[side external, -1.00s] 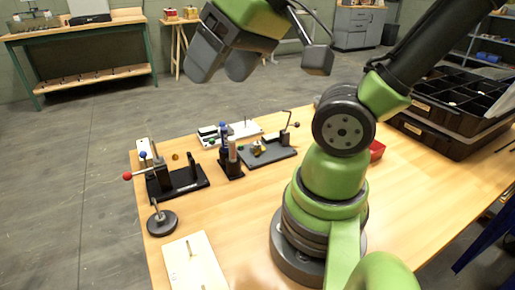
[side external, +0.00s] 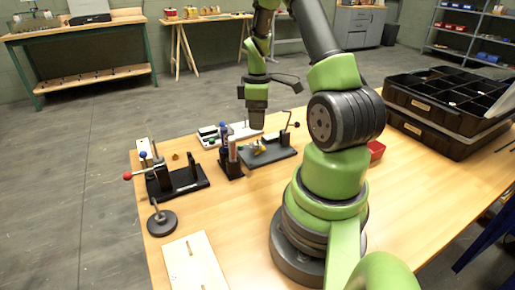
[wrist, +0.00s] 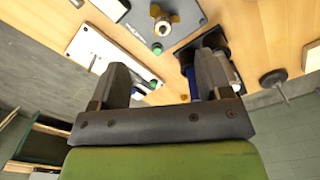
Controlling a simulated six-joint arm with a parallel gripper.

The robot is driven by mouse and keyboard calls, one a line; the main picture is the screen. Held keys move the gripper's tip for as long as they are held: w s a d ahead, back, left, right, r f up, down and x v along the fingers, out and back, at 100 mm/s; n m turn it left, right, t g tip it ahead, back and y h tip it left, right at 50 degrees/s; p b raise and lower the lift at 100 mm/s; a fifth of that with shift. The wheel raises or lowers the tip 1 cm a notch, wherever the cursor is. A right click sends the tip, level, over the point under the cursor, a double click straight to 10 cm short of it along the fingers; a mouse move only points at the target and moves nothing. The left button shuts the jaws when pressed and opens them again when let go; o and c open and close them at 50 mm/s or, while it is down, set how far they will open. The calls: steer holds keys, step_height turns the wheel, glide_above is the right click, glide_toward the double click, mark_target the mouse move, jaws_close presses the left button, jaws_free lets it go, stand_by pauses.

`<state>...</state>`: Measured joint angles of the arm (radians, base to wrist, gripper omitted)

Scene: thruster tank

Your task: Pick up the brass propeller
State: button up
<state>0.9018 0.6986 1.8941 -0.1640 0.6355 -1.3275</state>
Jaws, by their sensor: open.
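The brass propeller (wrist: 163,20) shows at the top of the wrist view as a small yellow-brass piece on a dark grey plate (wrist: 190,28). My gripper (side external: 257,124) points down above that area, apart from the plate. In the wrist view my gripper (wrist: 163,72) is open, its two fingers apart with nothing between them. The propeller lies beyond the fingertips.
A black stand with bottles (side external: 231,165) is just left of the plate. A black fixture with a red knob (side external: 179,180) stands further left. A red bin (side external: 376,150) and stacked black trays (side external: 440,105) are to the right.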

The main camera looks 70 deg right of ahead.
mark_target(257, 144)
step_height(257, 144, down, 4)
steer(key=shift+a+r, duration=0.1)
steer(key=shift+r, duration=0.05)
steer(key=shift+s+a+f, duration=0.1)
steer(key=shift+a+f, duration=0.1)
steer(key=shift+f, duration=1.2)
steer(key=shift+s+a+f, duration=0.1)
steer(key=shift+a+f, duration=0.05)
steer(key=shift+f, duration=1.2)
steer(key=shift+c, duration=0.4)
steer(key=c, duration=0.9)
